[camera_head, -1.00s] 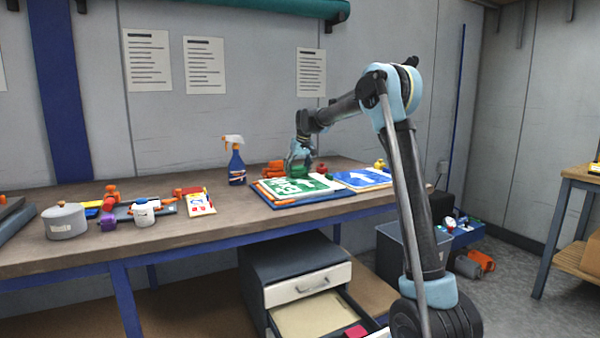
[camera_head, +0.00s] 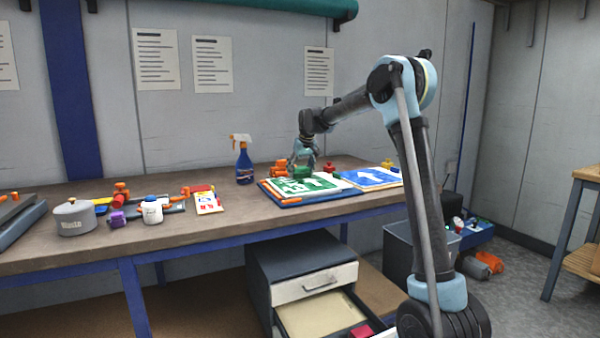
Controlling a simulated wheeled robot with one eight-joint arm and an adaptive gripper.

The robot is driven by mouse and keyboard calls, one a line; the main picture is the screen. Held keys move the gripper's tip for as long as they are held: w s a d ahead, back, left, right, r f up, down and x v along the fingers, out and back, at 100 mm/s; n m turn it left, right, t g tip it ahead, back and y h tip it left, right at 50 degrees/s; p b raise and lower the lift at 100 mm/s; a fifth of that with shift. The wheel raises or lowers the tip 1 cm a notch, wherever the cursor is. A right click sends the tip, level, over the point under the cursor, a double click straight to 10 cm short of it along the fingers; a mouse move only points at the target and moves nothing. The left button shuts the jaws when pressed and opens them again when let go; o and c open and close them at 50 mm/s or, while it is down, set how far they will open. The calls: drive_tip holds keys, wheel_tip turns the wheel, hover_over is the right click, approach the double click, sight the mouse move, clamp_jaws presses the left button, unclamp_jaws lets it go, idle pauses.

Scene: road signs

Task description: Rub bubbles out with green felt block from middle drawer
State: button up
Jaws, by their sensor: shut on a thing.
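My gripper (camera_head: 303,165) is over the far edge of a green and white sign (camera_head: 310,182) on the workbench. It is shut on a small green block (camera_head: 301,173), which is partly hidden by the fingers. The block is at or just above the sign's face; I cannot tell if it touches. Bubbles are too small to make out. Below the bench, a drawer unit (camera_head: 300,255) has its top drawer (camera_head: 318,284) shut. The drawer beneath it (camera_head: 315,314) is pulled open, with a pink-red block (camera_head: 361,331) inside.
A blue arrow sign (camera_head: 371,178) lies right of the green sign. A blue spray bottle (camera_head: 243,163) and orange items (camera_head: 280,168) stand nearby. A grey pot (camera_head: 74,218), a white jar (camera_head: 152,210) and tools fill the left. The bench's front strip is clear.

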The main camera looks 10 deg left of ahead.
sight(296, 184)
drive_tip(key=shift+s+d, duration=0.7)
drive_tip(key=shift+s, duration=0.2)
drive_tip(key=shift+s+d, duration=0.7)
drive_tip(key=shift+s, duration=0.2)
drive_tip(key=shift+s, duration=0.1)
drive_tip(key=shift+s+d, duration=0.85)
drive_tip(key=shift+s, duration=0.4)
drive_tip(key=shift+s+d, duration=0.9)
drive_tip(key=shift+s, duration=0.35)
drive_tip(key=shift+s+d, duration=0.85)
drive_tip(key=shift+s, duration=0.4)
drive_tip(key=shift+s, duration=0.1)
